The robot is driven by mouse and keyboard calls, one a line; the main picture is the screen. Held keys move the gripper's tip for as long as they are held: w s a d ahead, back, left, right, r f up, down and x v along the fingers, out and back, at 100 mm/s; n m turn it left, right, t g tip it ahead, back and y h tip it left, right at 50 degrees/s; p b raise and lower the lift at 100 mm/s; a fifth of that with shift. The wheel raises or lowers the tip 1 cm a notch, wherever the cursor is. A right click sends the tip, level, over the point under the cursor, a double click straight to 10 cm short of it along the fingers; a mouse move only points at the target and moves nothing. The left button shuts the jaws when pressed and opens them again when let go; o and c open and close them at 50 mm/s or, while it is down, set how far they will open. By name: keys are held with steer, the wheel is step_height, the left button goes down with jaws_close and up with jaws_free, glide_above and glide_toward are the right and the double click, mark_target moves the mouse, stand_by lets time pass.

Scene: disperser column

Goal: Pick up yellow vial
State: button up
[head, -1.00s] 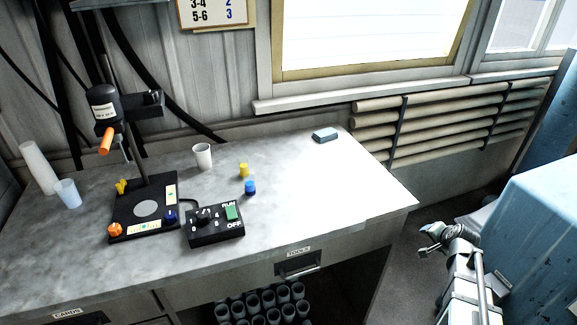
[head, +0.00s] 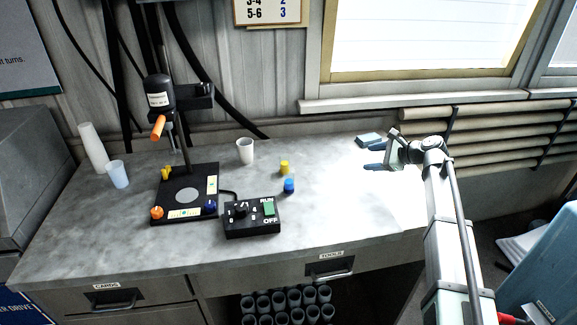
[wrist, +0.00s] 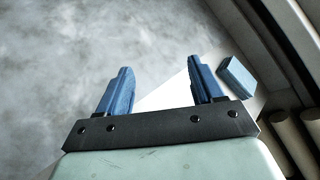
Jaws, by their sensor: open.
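A small yellow vial (head: 284,168) stands on the grey counter (head: 330,215), just behind a blue vial (head: 289,186). My gripper (head: 375,157) is over the right part of the counter, to the right of both vials and apart from them. Its two blue fingers are spread with nothing between them, as the wrist view (wrist: 157,88) shows. The yellow vial is not in the wrist view.
A blue-grey block (head: 369,139) lies near my fingers at the back; it shows in the wrist view (wrist: 237,77). The counter between my gripper and the vials is clear.

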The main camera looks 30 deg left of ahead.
mark_target(284, 166)
steer(key=s+a+g, duration=0.2)
steer(key=s+a, duration=0.1)
steer(key=a, duration=0.2)
steer(key=s+a+f+g, duration=0.1)
steer(key=s+a+g, duration=0.1)
steer(key=a, duration=0.3)
steer(key=s+a+g, duration=0.3)
steer(key=s+a, duration=0.1)
steer(key=shift+s+a+f+m+y, duration=0.15)
steer(key=shift+a+f+m+y, duration=0.1)
steer(key=shift+a+m+y, duration=0.15)
steer(key=x, duration=0.7)
steer(key=shift+a, duration=0.1)
steer(key=shift+x, duration=3.05)
steer(key=shift+r, duration=0.2)
steer(key=shift+c, duration=0.3)
steer(key=c, duration=1)
steer(key=shift+r, duration=0.15)
